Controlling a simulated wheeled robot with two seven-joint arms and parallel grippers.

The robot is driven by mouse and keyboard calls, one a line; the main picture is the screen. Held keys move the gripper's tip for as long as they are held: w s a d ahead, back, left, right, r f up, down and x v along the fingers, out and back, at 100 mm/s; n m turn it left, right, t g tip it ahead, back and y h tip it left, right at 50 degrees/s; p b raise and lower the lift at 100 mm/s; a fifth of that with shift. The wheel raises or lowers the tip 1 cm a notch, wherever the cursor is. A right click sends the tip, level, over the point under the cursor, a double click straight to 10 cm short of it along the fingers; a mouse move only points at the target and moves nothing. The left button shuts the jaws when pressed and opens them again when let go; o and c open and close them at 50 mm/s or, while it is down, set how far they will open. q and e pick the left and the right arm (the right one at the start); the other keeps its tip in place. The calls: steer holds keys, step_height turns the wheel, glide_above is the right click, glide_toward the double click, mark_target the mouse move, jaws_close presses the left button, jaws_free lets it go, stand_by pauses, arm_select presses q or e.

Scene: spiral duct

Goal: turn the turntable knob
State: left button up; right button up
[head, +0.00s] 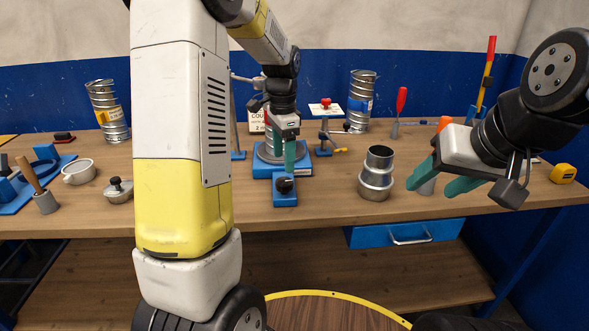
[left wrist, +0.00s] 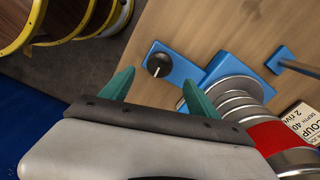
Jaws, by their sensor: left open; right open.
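The black turntable knob (head: 284,186) sits on the front part of a blue base (head: 290,200). It also shows in the left wrist view (left wrist: 158,65), with a light pointer line. Behind it is the grey round turntable (head: 265,152), bearing a ribbed metal duct with a red band (left wrist: 275,135), partly hidden by my arm in the head view. My left gripper (head: 289,158) is open and empty, pointing down above and behind the knob. In the left wrist view the knob lies beyond the gap between its fingertips (left wrist: 157,84). My right gripper (head: 432,187) is open over the bench's right side.
A stepped metal duct fitting (head: 377,175) stands right of the knob. A clamp stand (head: 325,130) is behind. A blue drawer (head: 365,237) hangs under the bench.

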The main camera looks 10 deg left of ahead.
mark_target(284, 181)
arm_select(q)
step_height(284, 181, down, 8)
steer(key=shift+r, duration=0.25)
steer(key=c, duration=1.4)
